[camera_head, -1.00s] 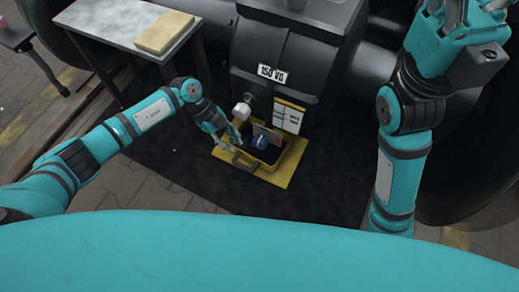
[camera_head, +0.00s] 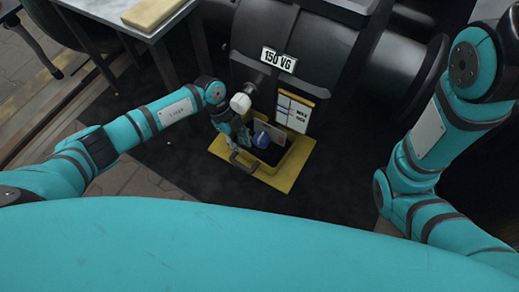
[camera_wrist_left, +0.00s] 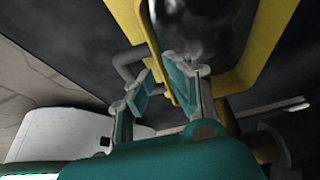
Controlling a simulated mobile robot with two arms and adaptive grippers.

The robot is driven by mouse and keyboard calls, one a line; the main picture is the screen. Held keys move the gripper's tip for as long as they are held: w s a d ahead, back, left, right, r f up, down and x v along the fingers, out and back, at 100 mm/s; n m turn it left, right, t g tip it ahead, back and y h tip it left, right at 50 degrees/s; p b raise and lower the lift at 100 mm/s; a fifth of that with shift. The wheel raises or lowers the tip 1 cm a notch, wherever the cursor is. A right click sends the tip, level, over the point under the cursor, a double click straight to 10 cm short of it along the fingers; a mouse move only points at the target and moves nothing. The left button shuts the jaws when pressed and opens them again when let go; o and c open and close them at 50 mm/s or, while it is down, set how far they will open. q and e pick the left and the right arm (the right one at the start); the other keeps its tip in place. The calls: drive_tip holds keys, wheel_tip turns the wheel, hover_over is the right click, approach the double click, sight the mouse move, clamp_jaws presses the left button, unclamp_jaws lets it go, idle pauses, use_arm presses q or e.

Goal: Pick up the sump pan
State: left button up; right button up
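My left gripper (camera_head: 234,137) is over the pan's left edge, close to the handle. My right gripper is out of view.
The dark housing (camera_head: 310,45) with a "150 VG" plate (camera_head: 279,59) stands behind the pan. A white cylindrical part (camera_head: 240,102) and a yellow labelled panel (camera_head: 295,112) are close above it. A table (camera_head: 125,12) stands at upper left. Dark floor right of the mat is clear.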

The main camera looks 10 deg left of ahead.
sight(246, 152)
use_arm(q)
drive_tip(key=shift+b+x, duration=0.4)
drive_tip(key=shift+x, duration=0.65)
drive_tip(key=b+x, duration=0.5)
drive_tip(key=shift+s+d, duration=0.15)
drive_tip(key=shift+d, duration=0.1)
drive_tip(key=shift+r, duration=0.1)
drive_tip(key=shift+c, duration=0.2)
clamp_jaws()
